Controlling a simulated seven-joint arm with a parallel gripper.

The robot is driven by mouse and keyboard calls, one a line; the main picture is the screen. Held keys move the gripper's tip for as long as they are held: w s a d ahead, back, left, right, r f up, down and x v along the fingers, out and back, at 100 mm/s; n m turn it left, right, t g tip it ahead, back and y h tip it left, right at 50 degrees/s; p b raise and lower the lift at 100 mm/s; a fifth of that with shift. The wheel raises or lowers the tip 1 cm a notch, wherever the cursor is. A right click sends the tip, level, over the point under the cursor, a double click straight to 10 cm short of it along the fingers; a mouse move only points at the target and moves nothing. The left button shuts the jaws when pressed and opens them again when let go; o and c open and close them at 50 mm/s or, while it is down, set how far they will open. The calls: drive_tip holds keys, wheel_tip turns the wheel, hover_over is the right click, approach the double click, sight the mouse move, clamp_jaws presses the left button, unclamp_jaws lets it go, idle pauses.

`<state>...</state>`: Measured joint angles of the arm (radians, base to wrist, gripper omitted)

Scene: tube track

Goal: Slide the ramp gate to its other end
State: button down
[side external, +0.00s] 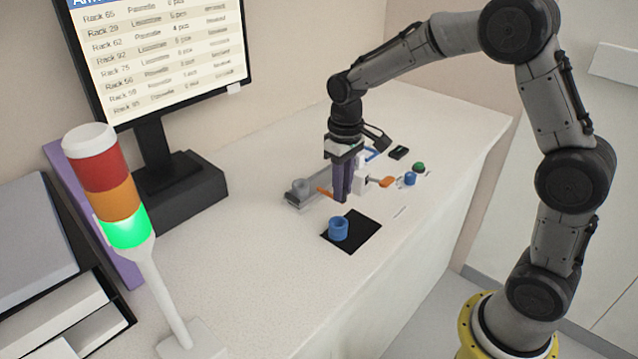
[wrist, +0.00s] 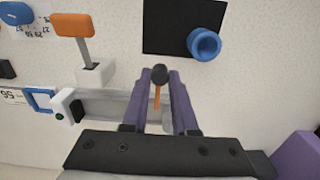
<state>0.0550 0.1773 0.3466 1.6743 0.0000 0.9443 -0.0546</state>
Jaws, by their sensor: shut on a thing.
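The ramp gate appears to be a thin orange piece (wrist: 157,98) with a dark round knob (wrist: 160,75) on its end. In the wrist view it lies between the two purple fingers of my gripper (wrist: 159,82), which are shut on the knob. In the side external view my gripper (side external: 342,198) points down beside the grey ramp, and an orange part of the gate (side external: 324,192) shows left of the fingers. The grey ramp (side external: 300,203) runs behind the fingers; it also shows in the wrist view (wrist: 112,106). The fingers hide part of the gate and ramp.
A blue ring-shaped cup (side external: 338,229) stands on a black mat (side external: 362,236) in front. An orange paddle (side external: 386,182) on a white box (side external: 364,184) is close on the right. Blue and green (side external: 419,167) pieces lie beyond. A grey cylinder (side external: 302,187) sits by the ramp's left end.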

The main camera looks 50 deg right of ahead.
drive_tip(key=shift+s, duration=0.2)
drive_tip(key=c, duration=0.9)
unclamp_jaws()
drive_tip(key=shift+c, duration=0.2)
drive_tip(key=shift+r, duration=0.15)
drive_tip(key=shift+r, duration=2.4)
